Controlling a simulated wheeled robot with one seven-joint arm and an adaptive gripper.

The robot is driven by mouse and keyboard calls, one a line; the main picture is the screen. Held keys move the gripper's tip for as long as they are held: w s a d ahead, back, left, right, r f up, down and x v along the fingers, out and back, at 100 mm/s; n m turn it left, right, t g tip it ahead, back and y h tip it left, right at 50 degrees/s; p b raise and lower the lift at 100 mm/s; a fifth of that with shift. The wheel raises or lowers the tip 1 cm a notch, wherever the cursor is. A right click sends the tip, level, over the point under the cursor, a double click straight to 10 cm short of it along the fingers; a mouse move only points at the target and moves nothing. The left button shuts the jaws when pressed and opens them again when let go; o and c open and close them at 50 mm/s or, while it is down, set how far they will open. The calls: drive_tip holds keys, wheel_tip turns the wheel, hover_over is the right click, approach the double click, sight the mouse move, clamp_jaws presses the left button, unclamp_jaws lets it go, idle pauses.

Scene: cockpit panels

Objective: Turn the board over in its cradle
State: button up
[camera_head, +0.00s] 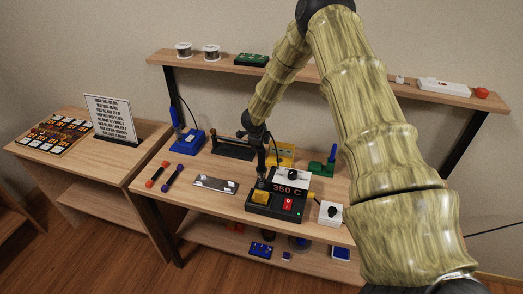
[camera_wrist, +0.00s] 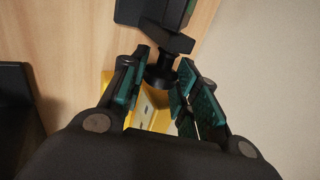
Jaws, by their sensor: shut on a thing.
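The black cradle (camera_head: 232,148) stands at the back of the bench, left of the yellow unit. A dark flat piece lies along it; I cannot tell which face of the board shows. In the wrist view the cradle's dark end (camera_wrist: 160,14) is at the top, with a green strip beside it. A black round knob (camera_wrist: 160,73) sticks out from that end. My gripper (camera_wrist: 160,84) is shut on this knob, a teal-padded finger on each side. In the head view my gripper (camera_head: 262,150) is small and dark at the cradle's right end.
The yellow unit (camera_head: 287,153) is just behind and below my fingers. The black station (camera_head: 275,205) reading 350 C stands in front. A blue stand (camera_head: 187,141) is left, a green stand (camera_head: 322,168) right. The shelf (camera_head: 320,73) runs above at the back.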

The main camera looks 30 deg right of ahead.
drive_tip(key=shift+s+a+f+t+h+b, duration=0.15)
drive_tip(key=shift+t+h+b, duration=0.2)
drive_tip(key=shift+b, duration=1.45)
drive_tip(key=shift+w+f+t+h+b, duration=0.15)
drive_tip(key=shift+t+h+b, duration=0.15)
drive_tip(key=shift+b, duration=1.5)
drive_tip(key=shift+s+r+b, duration=0.1)
drive_tip(key=shift+r+b, duration=0.1)
drive_tip(key=shift+b, duration=0.35)
drive_tip(key=o, duration=1)
drive_tip(key=shift+r, duration=0.1)
drive_tip(key=v, duration=1.1)
drive_tip(key=shift+s+a+r, duration=0.2)
drive_tip(key=shift+s+a, duration=0.1)
